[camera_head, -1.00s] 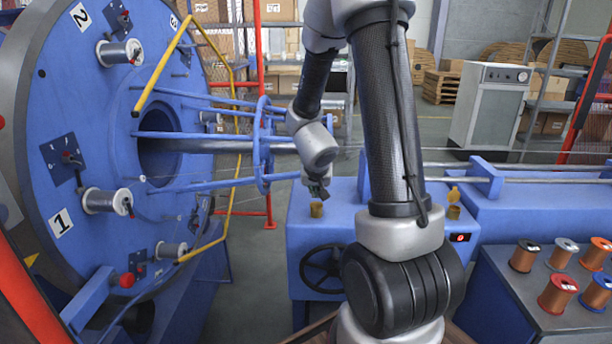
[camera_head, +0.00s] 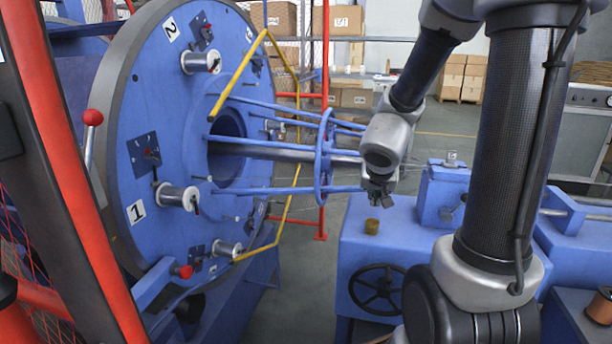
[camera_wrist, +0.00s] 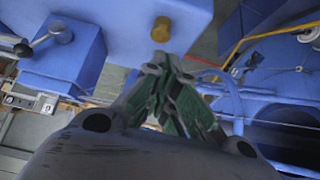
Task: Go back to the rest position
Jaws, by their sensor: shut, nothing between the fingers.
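My gripper (camera_head: 378,198) hangs from the arm at the right of the middle in the head view, above the blue machine bed and beside the blue ring of the strander. Its fingers (camera_wrist: 162,62) are together and empty in the wrist view. A small brass knob (camera_head: 372,226) stands on the blue housing just below my gripper in the head view. The knob also shows ahead of the fingertips in the wrist view (camera_wrist: 161,29), apart from them as far as I can tell.
The big blue strander disc (camera_head: 150,120) with several wire spools fills the left. A red post (camera_head: 75,190) and red-knobbed lever (camera_head: 92,118) stand nearer at left. A black handwheel (camera_head: 378,290) is on the housing front. A copper spool (camera_head: 600,306) sits at lower right. Boxes stand behind.

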